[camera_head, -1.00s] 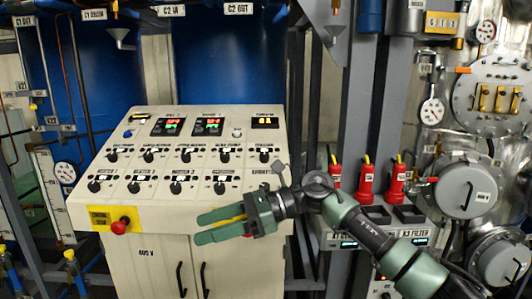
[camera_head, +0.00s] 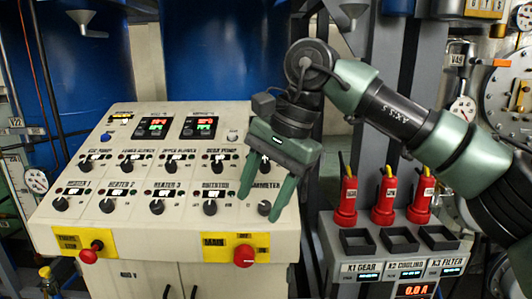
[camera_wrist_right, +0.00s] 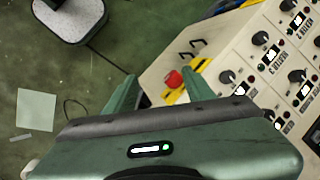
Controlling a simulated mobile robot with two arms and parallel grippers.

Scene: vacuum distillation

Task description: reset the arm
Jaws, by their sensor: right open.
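My right arm comes in from the right in the head view. Its green right gripper (camera_head: 260,206) points down in front of the right part of the control panel (camera_head: 140,225). Its two fingers are apart with nothing between them. It overlaps the panel's right-hand knobs and partly hides the labels there; I cannot tell the exact gap to the panel. In the right wrist view, the open fingers (camera_wrist_right: 160,84) frame a red knob on a yellow plate (camera_wrist_right: 174,79), which lies beyond them. My left gripper is not in view.
The panel front carries a red MAIN knob (camera_head: 244,256) and another red knob (camera_head: 90,252) at the left. Red plugs (camera_head: 384,196) stand on a grey box with sockets (camera_head: 400,245) at the right. Blue tanks (camera_head: 215,50) stand behind. Green floor (camera_wrist_right: 110,40) shows below.

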